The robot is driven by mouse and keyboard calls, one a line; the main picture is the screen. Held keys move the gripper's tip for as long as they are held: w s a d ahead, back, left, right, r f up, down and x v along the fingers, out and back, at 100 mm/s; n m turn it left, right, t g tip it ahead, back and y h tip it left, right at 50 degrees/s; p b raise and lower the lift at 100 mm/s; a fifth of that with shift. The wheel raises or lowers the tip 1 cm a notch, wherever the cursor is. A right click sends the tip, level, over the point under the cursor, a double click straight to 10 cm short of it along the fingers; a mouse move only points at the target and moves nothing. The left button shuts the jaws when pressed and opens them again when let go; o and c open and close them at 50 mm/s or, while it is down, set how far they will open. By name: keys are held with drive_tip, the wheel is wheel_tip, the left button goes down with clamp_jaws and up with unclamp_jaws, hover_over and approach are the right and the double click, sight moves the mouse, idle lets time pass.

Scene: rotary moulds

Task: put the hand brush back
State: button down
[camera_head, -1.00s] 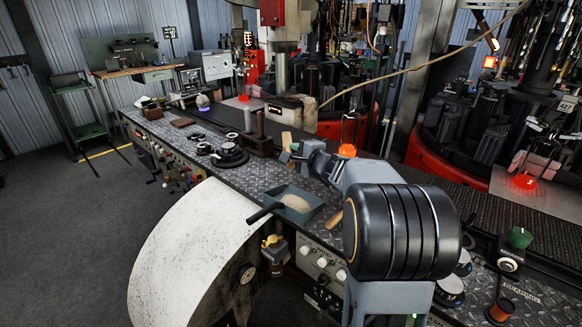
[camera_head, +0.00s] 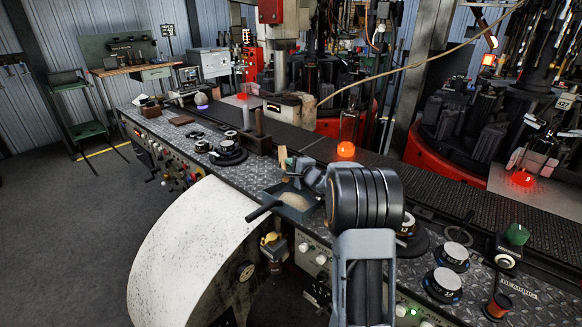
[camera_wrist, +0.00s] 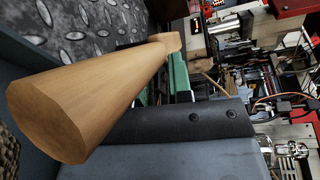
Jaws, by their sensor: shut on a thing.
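My gripper (camera_head: 294,178) is low over the near side of the bench, at the back edge of the grey tray, and is shut on the hand brush. The brush's pale wooden handle (camera_wrist: 95,95) fills the left of the wrist view, its blunt end close to the camera. A green part (camera_wrist: 178,76) shows beyond the handle. In the head view a pale wooden piece (camera_head: 283,158) stands up just left of my gripper; I cannot tell whether it is part of the brush. The bristles are hidden.
The grey tray (camera_head: 271,196) holds sand-coloured material, and a black handle (camera_head: 264,211) sticks out to its left. Round dials (camera_head: 228,152) lie left of it, and several round pieces (camera_head: 442,284) lie at right. An orange lamp (camera_head: 345,149) stands behind my arm.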

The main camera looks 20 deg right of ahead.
drive_tip(key=c, duration=1)
unclamp_jaws()
drive_tip(key=shift+c, duration=0.2)
drive_tip(key=shift+s, duration=0.1)
drive_tip(key=b+v, duration=0.1)
drive_tip(key=v, duration=0.6)
drive_tip(key=shift+s, duration=0.2)
drive_tip(key=shift+r, duration=0.15)
